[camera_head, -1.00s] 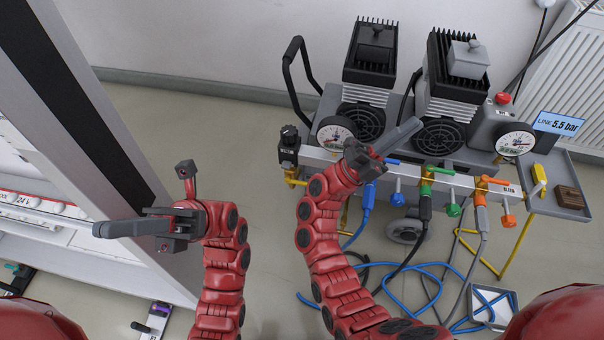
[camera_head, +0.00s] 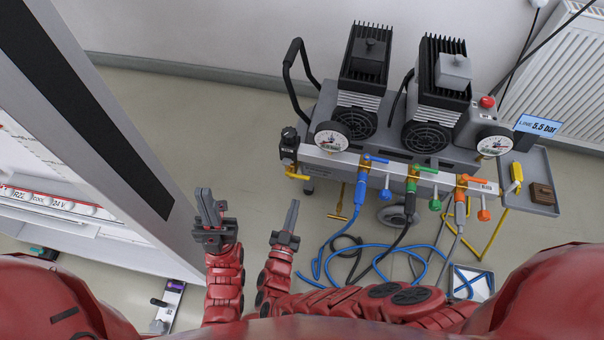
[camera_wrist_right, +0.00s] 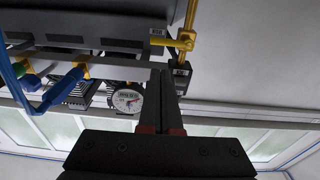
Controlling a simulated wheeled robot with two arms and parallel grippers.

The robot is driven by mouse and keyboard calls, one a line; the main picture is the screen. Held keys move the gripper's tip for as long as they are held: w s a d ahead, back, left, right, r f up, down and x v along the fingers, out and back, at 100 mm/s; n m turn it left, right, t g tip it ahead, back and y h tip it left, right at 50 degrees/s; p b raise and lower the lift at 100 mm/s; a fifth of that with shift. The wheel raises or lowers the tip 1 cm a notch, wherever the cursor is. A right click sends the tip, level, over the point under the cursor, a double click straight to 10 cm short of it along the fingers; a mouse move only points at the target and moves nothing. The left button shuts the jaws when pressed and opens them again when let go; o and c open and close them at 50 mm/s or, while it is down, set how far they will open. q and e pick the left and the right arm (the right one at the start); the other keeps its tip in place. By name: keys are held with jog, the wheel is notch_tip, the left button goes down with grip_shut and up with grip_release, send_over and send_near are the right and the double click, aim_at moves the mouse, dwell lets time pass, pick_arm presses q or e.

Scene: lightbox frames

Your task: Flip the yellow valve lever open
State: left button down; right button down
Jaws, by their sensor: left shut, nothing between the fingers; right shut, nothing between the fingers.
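A yellow lever (camera_head: 297,176) sits low at the left end of the manifold bar, under a black regulator (camera_head: 289,141). In the right wrist view, yellow valve parts (camera_wrist_right: 168,43) show beyond the fingertips, above the black regulator body; this view looks upside down. My right gripper (camera_head: 293,205) is shut and empty, pointing up, below the lever in the head view and apart from it. Its shut fingers show in the right wrist view (camera_wrist_right: 161,75). My left gripper (camera_head: 208,198) is shut and empty, further left, pointing up beside the grey cabinet edge.
The compressor cart carries gauges (camera_head: 332,137), with blue, green and orange taps (camera_head: 435,204) along the bar (camera_head: 345,163). Blue and black hoses (camera_head: 360,248) lie on the floor below. A side tray (camera_head: 543,165) holds a yellow item. A tall grey cabinet panel (camera_head: 150,190) stands at left.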

aim_at(298, 176)
dwell(0.4)
jog(key=f+b+x, duration=0.1)
jog(key=x, duration=0.9)
jog(key=shift+r, duration=0.35)
